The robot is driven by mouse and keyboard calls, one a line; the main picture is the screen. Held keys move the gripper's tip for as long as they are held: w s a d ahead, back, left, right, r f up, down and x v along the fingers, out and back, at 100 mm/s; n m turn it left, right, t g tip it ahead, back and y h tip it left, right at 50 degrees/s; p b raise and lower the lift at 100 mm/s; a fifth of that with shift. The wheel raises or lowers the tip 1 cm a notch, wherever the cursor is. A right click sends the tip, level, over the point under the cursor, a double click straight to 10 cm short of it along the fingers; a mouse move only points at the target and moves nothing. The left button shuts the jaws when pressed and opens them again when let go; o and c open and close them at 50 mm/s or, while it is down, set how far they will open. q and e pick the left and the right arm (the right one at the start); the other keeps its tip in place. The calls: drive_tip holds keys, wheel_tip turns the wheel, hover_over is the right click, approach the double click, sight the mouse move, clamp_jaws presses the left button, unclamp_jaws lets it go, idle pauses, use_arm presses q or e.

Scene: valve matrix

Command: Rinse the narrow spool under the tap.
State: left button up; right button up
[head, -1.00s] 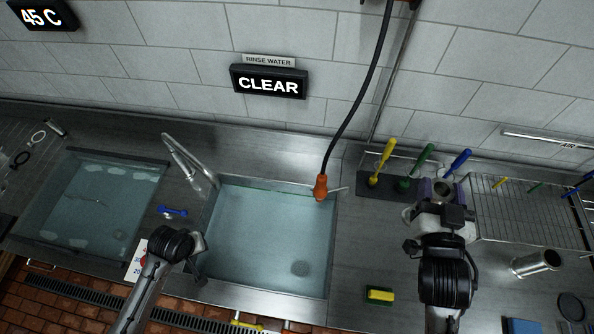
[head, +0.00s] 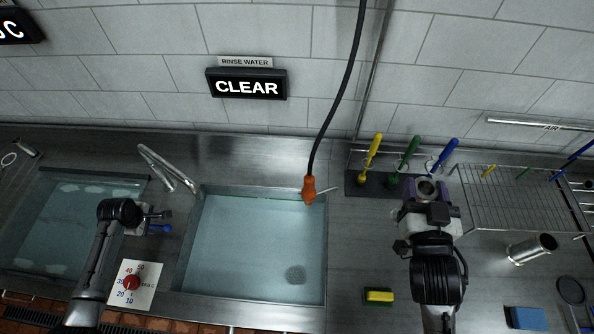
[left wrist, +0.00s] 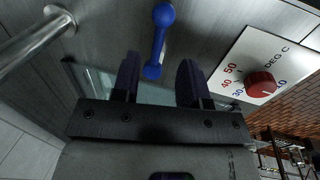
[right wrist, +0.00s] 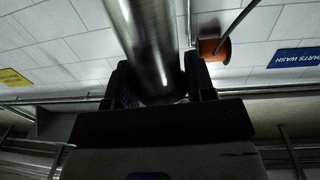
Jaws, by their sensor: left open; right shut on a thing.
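My right gripper (head: 426,204) is shut on a shiny metal spool (head: 427,187), held upright above the counter right of the rinse sink. The spool's tube (right wrist: 145,40) fills the space between the fingers in the right wrist view. The metal tap (head: 165,168) stands at the left back of the rinse sink (head: 255,250); I see no water running from it. A blue lever (head: 161,228) lies left of that sink. My left gripper (head: 158,217) is open just over it. In the left wrist view the blue lever (left wrist: 160,38) lies beyond and between the open fingers (left wrist: 158,80).
A red temperature dial (head: 131,283) is near the left gripper. An orange nozzle (head: 309,190) hangs over the sink's back right. Yellow, green and blue brushes (head: 410,155) stand behind the right gripper. A second metal spool (head: 532,248), sponge (head: 378,296) and wire rack (head: 510,200) are right.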

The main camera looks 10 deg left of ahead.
sight(161, 227)
use_arm(q)
drive_tip(key=shift+w+f+b, duration=0.1)
drive_tip(key=shift+w+f, duration=0.1)
drive_tip(key=shift+f, duration=0.8)
drive_tip(key=shift+w+f+b, duration=0.15)
drive_tip(key=shift+w+f, duration=0.05)
drive_tip(key=shift+f, duration=0.75)
drive_tip(key=shift+w+f+b, duration=0.1)
drive_tip(key=shift+w+f, duration=0.1)
drive_tip(key=shift+f, duration=0.8)
drive_tip(key=shift+c, duration=0.5)
clamp_jaws()
